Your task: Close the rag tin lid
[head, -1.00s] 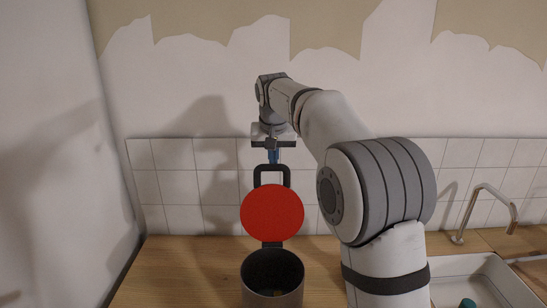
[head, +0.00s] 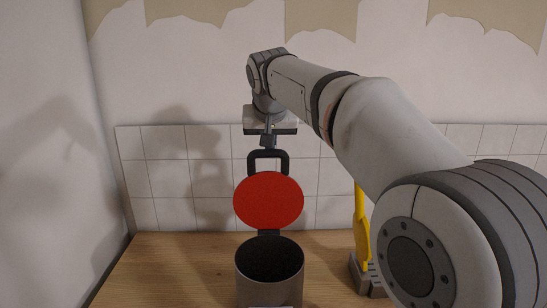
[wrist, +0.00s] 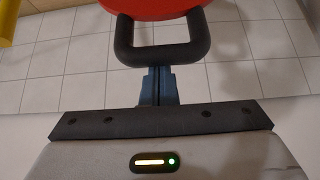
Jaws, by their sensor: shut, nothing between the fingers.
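The rag tin (head: 270,287) is a dark, open cylinder on the wooden counter. Its red round lid (head: 268,200) stands upright above the back rim on a black hinge (head: 269,233). A black loop handle (head: 268,155) sticks up from the lid's top edge. My gripper (head: 268,141) points down just above the handle, its fingers shut and empty. In the wrist view, the blue fingers (wrist: 157,85) are close to the handle (wrist: 160,52); I cannot tell whether they touch it. The red lid (wrist: 155,5) shows at the top edge there.
A yellow upright object (head: 361,225) stands in a grey holder (head: 366,277) right of the tin, partly hidden by my arm. The tiled wall (head: 165,180) is behind. The wooden counter (head: 185,260) is clear left of the tin.

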